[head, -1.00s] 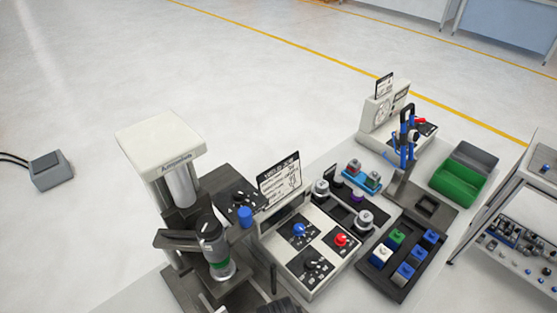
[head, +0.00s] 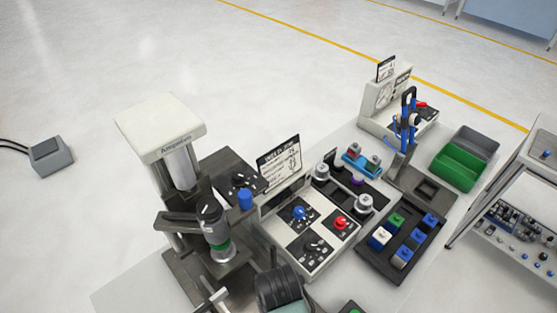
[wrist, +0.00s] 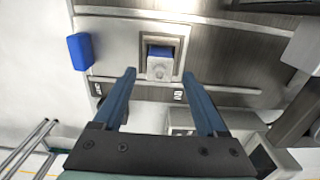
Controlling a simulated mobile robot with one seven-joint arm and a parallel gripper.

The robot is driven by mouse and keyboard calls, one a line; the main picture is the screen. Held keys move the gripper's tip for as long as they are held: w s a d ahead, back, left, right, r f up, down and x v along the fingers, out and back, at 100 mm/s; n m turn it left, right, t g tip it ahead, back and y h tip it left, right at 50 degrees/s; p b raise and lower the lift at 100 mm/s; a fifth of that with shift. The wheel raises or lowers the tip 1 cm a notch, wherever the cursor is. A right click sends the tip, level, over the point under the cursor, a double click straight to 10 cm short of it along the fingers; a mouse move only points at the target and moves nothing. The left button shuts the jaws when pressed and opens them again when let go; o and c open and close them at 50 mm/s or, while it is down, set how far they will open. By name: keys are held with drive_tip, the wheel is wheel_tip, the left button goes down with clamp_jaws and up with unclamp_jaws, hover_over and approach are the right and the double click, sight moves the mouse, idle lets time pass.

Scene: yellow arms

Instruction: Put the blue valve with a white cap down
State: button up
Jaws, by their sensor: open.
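A blue valve with a white cap (wrist: 161,66) sits in a pale square holder (wrist: 137,59) in the wrist view. My gripper (wrist: 159,75) is open, with its two blue fingers apart on either side of the valve's near end. The valve appears just beyond the fingertips; I cannot tell whether it touches them. In the head view a white-topped blue block (head: 380,237) stands in the black tray (head: 372,262); I cannot tell whether it is the same piece. My gripper's fingers are not clear in the head view.
A blue block (wrist: 79,52) stands left of the holder in the wrist view. In the head view, a press (head: 160,125) stands left of a control panel (head: 326,262) with knobs. A green bin (head: 459,166) lies at the right. The floor behind is open.

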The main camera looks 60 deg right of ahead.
wheel_tip(320, 180, up, 6)
drive_tip(key=shift+r, duration=0.25)
idle(0.5)
drive_tip(key=w+a+r+n+t+h, duration=0.1)
drive_tip(key=w+a+r+n+t, duration=0.1)
drive_tip(key=w+r+n+t, duration=0.45)
drive_tip(key=w+a+r+n+t+h, duration=0.1)
drive_tip(key=w+r+n, duration=0.2)
drive_tip(key=w+r, duration=0.65)
drive_tip(key=w+a+r+n+t, duration=0.6)
drive_tip(key=w+a+r+n, duration=0.15)
drive_tip(key=w+r, duration=0.4)
drive_tip(key=a+r+n+t+y, duration=0.2)
drive_tip(key=a+r+n+t, duration=0.2)
drive_tip(key=a+r, duration=0.55)
drive_tip(key=s+d+r+t+b, duration=0.1)
drive_tip(key=s+r+t+b, duration=0.2)
drive_tip(key=r, duration=0.7)
drive_tip(key=s+d+r+t+b, duration=0.1)
drive_tip(key=s+r+t+b, duration=0.2)
drive_tip(key=s+r+t, duration=0.4)
wheel_tip(320, 180, up, 4)
drive_tip(key=s, duration=0.2)
drive_tip(key=shift+s, duration=0.4)
